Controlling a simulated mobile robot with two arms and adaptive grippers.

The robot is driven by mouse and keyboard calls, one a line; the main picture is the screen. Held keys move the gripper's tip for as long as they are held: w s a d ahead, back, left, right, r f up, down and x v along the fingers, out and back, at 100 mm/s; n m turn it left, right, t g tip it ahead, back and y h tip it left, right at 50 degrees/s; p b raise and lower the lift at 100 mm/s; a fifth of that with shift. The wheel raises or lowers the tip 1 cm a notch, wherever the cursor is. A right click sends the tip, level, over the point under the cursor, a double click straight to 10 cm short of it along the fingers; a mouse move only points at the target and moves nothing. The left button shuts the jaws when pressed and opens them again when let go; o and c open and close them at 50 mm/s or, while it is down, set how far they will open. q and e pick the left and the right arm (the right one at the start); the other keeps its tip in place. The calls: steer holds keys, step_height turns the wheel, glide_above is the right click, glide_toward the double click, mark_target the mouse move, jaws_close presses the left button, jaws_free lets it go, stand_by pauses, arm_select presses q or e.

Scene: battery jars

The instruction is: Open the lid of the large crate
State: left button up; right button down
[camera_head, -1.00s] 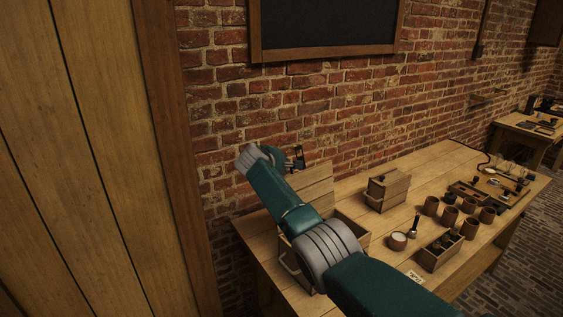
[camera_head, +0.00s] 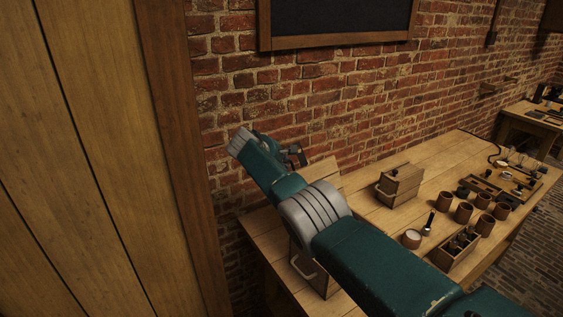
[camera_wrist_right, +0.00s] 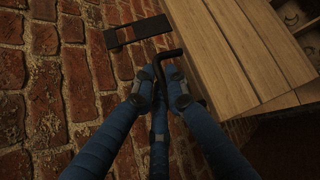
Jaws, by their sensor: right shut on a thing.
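The large crate (camera_head: 308,272) stands at the near left end of the wooden table, largely hidden behind my right arm. Its lid (camera_head: 322,170) stands raised, close to the brick wall; it also shows as a planked board in the right wrist view (camera_wrist_right: 238,50). My right gripper (camera_head: 296,157) is at the lid's upper edge. In the right wrist view its blue fingers (camera_wrist_right: 163,88) are closed around a thin black handle (camera_wrist_right: 170,54) beside the lid's edge. Part of the crate's inside shows at that view's upper right. My left gripper is out of view.
A smaller closed crate (camera_head: 400,184) stands further along the table. Several brown cups (camera_head: 463,212), a white-topped jar (camera_head: 412,238) and a divided wooden box (camera_head: 457,248) stand to the right. A wooden panel (camera_head: 80,150) fills the left.

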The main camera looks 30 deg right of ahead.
steer(key=c, duration=1.7)
jaws_free()
steer(key=shift+s+f, duration=0.25)
steer(key=shift+f, duration=0.2)
steer(key=shift+w+r, duration=0.1)
steer(key=shift+r, duration=0.2)
steer(key=shift+s+a+r, duration=0.25)
steer(key=shift+a+r, duration=0.25)
steer(key=v, duration=1)
steer(key=shift+s+a, duration=0.15)
